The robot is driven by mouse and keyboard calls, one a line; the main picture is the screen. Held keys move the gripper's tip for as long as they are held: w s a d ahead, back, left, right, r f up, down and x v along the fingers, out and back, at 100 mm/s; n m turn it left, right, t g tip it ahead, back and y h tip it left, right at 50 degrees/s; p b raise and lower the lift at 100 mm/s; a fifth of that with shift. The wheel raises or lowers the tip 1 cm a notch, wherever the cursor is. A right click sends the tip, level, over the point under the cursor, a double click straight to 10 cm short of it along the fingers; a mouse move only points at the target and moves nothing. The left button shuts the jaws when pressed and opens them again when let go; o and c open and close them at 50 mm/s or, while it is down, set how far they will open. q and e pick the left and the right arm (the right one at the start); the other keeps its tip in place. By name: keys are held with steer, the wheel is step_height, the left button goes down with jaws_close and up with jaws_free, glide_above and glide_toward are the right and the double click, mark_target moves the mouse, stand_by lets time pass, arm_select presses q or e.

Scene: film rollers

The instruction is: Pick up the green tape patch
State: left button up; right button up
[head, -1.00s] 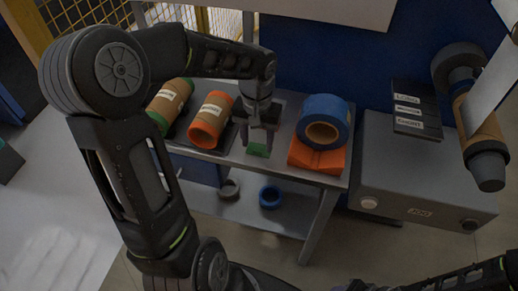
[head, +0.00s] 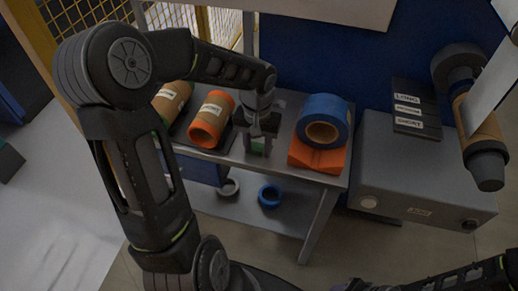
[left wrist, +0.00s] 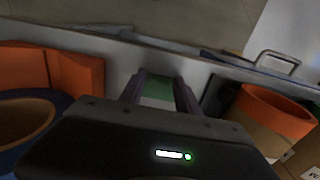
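The green tape patch (head: 258,146) is small and lies near the front edge of the grey table (head: 226,158). My left gripper (head: 258,147) points down over it, with one finger on each side. In the left wrist view the patch (left wrist: 158,88) shows between the two fingers (left wrist: 159,95). The fingers are apart; I see no clear contact with the patch. My right gripper is not in view; only part of an arm shows at the bottom right.
An orange-ended roller (head: 211,119) and a green-ended roller (head: 173,99) lie left of the gripper. A blue tape roll (head: 323,112) on an orange block (head: 318,158) stands close on the right. A grey ring (head: 229,187) and blue ring (head: 270,195) lie on the lower shelf.

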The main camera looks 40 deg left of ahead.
mark_target(257, 151)
arm_select(q)
jaws_close()
step_height(257, 151, up, 10)
stand_by(0.7)
stand_by(0.6)
